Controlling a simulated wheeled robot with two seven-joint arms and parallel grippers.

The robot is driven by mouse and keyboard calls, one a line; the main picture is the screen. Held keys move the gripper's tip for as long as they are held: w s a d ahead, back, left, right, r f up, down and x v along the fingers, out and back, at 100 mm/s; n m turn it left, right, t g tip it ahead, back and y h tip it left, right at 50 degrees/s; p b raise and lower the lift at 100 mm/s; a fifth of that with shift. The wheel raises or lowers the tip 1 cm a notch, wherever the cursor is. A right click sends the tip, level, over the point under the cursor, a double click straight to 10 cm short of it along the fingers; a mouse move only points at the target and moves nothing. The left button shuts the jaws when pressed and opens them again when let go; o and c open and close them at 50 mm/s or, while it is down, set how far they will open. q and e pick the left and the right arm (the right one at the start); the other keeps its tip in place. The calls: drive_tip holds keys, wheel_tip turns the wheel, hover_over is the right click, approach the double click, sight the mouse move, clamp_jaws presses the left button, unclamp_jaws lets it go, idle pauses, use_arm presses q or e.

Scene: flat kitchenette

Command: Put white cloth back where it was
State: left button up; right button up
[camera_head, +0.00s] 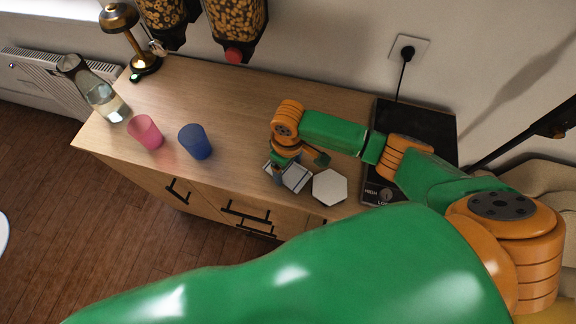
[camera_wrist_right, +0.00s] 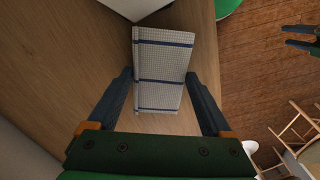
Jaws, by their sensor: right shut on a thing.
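The white cloth (camera_head: 294,178) is a folded rectangle with dark blue stripes, at the counter's front edge. My right gripper (camera_head: 280,172) points down over it. In the right wrist view the cloth (camera_wrist_right: 162,62) lies between the two fingers of my right gripper (camera_wrist_right: 160,76), which is shut on it. In the head view the gripper hides part of the cloth, and I cannot tell whether it touches the counter. My left gripper (camera_wrist_right: 299,37) shows small at the right edge of the wrist view, its fingers apart and empty.
A white hexagonal plate (camera_head: 330,187) lies just right of the cloth, beside a black hotplate (camera_head: 425,120). The wooden counter (camera_head: 225,95) is clear behind the cups.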

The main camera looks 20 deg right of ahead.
sight(289, 170)
drive_tip(key=shift+f, duration=0.45)
drive_tip(key=shift+d, duration=0.1)
drive_tip(key=o, duration=1.1)
wheel_tip(289, 170, up, 12)
drive_tip(key=shift+r+p, duration=0.1)
drive_tip(key=shift+p, duration=0.2)
